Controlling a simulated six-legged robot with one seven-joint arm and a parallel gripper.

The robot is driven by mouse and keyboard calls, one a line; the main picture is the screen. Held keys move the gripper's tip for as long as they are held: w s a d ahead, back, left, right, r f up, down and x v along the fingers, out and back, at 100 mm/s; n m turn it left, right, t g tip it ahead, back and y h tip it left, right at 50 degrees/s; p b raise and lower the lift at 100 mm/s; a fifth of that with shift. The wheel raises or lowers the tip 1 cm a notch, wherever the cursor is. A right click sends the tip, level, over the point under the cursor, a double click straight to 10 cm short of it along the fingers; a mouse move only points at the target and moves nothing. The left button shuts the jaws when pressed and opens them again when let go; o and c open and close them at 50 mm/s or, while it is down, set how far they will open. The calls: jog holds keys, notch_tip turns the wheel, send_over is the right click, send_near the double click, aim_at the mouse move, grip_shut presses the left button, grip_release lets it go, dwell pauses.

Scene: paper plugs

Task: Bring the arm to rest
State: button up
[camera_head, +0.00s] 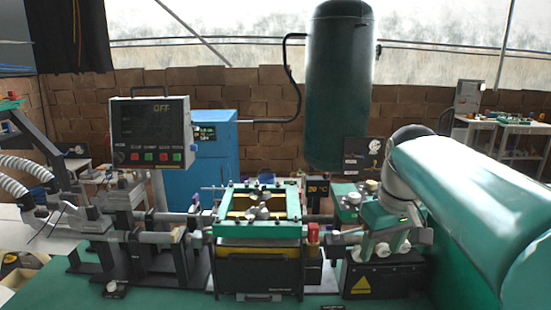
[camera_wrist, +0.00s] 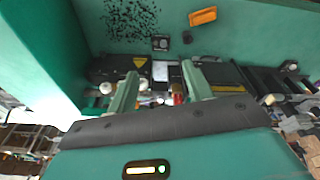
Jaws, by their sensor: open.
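My arm (camera_head: 470,190) fills the right side of the head view, a large green link with a grey joint at its far end, above the right part of the machine. My gripper shows in the wrist view (camera_wrist: 160,72), with two pale green fingers spread apart and nothing clearly held between them. Machine parts show beyond the fingers, including a small red part near the right finger. I cannot tell how far the fingertips are from these parts. In the head view I cannot make out the fingertips.
A machine with a green-framed box (camera_head: 258,235) stands on the green bench. A control panel reading OFF (camera_head: 150,133) stands behind it, with a blue cabinet (camera_head: 205,160) and a dark green tank (camera_head: 340,85).

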jog(key=s+a+f+m+t, duration=0.1)
jog(key=s+a+f, duration=0.1)
jog(key=s+f, duration=0.3)
jog(key=s+a+f+m+t, duration=0.2)
jog(key=s+f, duration=0.3)
jog(key=s, duration=0.5)
jog(key=shift+s+a+f, duration=0.15)
jog(key=shift+s+a, duration=0.05)
jog(key=shift+a, duration=0.05)
